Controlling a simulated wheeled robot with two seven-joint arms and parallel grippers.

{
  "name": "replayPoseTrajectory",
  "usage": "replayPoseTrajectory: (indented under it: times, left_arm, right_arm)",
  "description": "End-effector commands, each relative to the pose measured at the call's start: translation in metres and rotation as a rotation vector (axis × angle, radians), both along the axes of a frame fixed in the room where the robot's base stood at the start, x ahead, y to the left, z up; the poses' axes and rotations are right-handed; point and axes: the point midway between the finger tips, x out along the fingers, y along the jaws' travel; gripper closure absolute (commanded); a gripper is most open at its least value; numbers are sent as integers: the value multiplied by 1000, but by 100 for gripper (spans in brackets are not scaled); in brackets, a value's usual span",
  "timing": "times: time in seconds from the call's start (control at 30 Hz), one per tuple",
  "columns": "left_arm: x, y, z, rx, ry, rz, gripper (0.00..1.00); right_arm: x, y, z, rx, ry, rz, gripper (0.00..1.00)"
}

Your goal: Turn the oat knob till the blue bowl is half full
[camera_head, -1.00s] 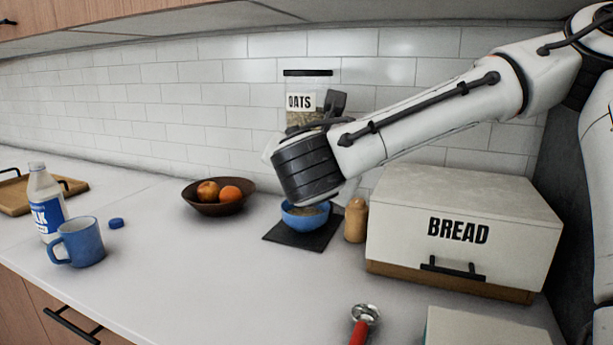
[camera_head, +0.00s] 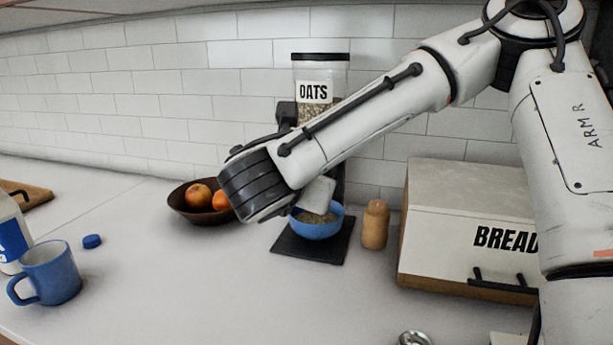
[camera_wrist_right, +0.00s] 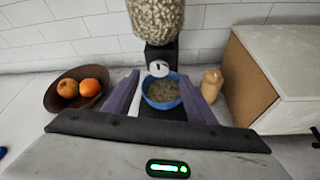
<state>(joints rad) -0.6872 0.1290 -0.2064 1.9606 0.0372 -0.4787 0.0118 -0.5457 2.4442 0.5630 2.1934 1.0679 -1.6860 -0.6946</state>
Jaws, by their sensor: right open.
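The clear oats dispenser (camera_head: 316,108), with a black lid and an OATS label, stands against the tiled wall. Its lower part is mostly hidden by my right arm. In the wrist view its jar (camera_wrist_right: 156,15) holds oats, and the pale round knob (camera_wrist_right: 158,68) sits on the black body below. The blue bowl (camera_head: 316,230) stands under it and holds oats, with blue wall showing above them; it also shows in the wrist view (camera_wrist_right: 162,104). My right gripper (camera_wrist_right: 160,78) is open, its fingers either side of the knob in that picture; contact cannot be told. My left gripper is out of view.
A black mat (camera_head: 312,247) lies under the bowl. A brown fruit bowl (camera_head: 186,207) is left, a wooden shaker (camera_head: 375,225) and bread box (camera_head: 462,225) right. A blue mug (camera_head: 52,272), milk bottle (camera_head: 10,238) and blue cap (camera_head: 92,241) stand front left. The middle counter is clear.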

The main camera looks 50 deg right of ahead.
Motion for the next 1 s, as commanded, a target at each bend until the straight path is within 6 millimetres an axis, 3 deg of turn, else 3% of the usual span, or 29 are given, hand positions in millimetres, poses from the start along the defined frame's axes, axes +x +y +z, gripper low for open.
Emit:
replayPoseTrajectory:
  times: [0.3,0.73,1.0]
  left_arm:
    - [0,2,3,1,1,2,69]
    - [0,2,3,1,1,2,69]
    - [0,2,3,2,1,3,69]
  right_arm:
    - [26,-41,-20,1,1,-3,49]
    - [32,-50,-24,-1,0,1,49]
    - [32,-49,-23,-1,0,0,90]
